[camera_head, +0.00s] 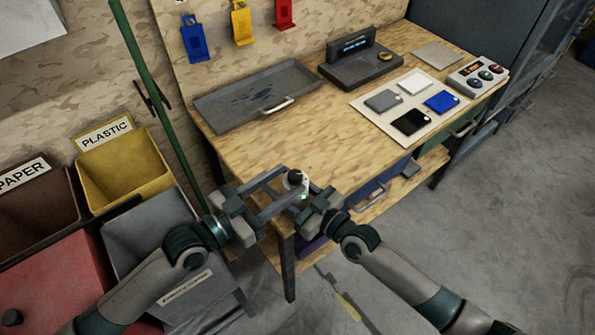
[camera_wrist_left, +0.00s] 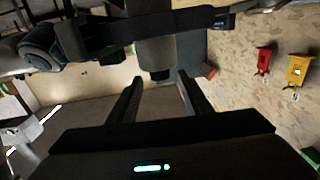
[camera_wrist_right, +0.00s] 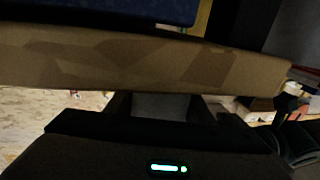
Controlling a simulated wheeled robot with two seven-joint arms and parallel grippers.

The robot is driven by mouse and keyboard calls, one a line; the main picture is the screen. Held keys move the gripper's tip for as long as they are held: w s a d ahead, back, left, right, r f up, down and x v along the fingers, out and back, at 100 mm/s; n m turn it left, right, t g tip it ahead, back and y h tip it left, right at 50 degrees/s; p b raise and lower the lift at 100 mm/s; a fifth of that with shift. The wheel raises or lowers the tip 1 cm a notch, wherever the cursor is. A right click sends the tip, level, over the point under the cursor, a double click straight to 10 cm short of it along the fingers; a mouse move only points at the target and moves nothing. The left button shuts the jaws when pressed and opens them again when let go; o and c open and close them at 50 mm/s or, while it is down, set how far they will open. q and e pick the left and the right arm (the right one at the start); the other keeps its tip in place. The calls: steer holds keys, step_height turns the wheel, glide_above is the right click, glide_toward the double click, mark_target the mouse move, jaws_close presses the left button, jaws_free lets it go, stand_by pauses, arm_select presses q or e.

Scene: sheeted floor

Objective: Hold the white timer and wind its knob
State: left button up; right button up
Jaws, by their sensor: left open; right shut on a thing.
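The white timer (camera_head: 305,184) shows as a small pale piece with a dark round knob (camera_head: 294,177), in front of the workbench's near corner in the head view. My right gripper (camera_head: 308,193) is shut on the timer from the right. A grey surface (camera_wrist_right: 165,107) shows between its fingers in the right wrist view. My left gripper (camera_head: 288,187) comes in from the left, its two fingers apart on either side of the knob. The left wrist view shows these fingers open (camera_wrist_left: 157,90). I cannot tell whether they touch the knob. The grippers hide much of the timer.
The wooden workbench (camera_head: 290,140) lies just behind the grippers, with a grey tray (camera_head: 235,105) and a board of coloured cards (camera_head: 373,119) on it. A yellow plastic bin (camera_head: 122,168) and other bins stand at left. Floor at right is clear.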

arm_select(q)
steer(key=v, duration=0.4)
steer(key=shift+s+a, duration=0.1)
steer(key=shift+a, duration=0.1)
arm_select(e)
steer(key=o, duration=1.2)
steer(key=shift+s+d, duration=0.1)
steer(key=shift+d, duration=0.05)
steer(key=v, duration=1.1)
steer(key=shift+s+d, duration=0.2)
steer(key=shift+d, duration=0.05)
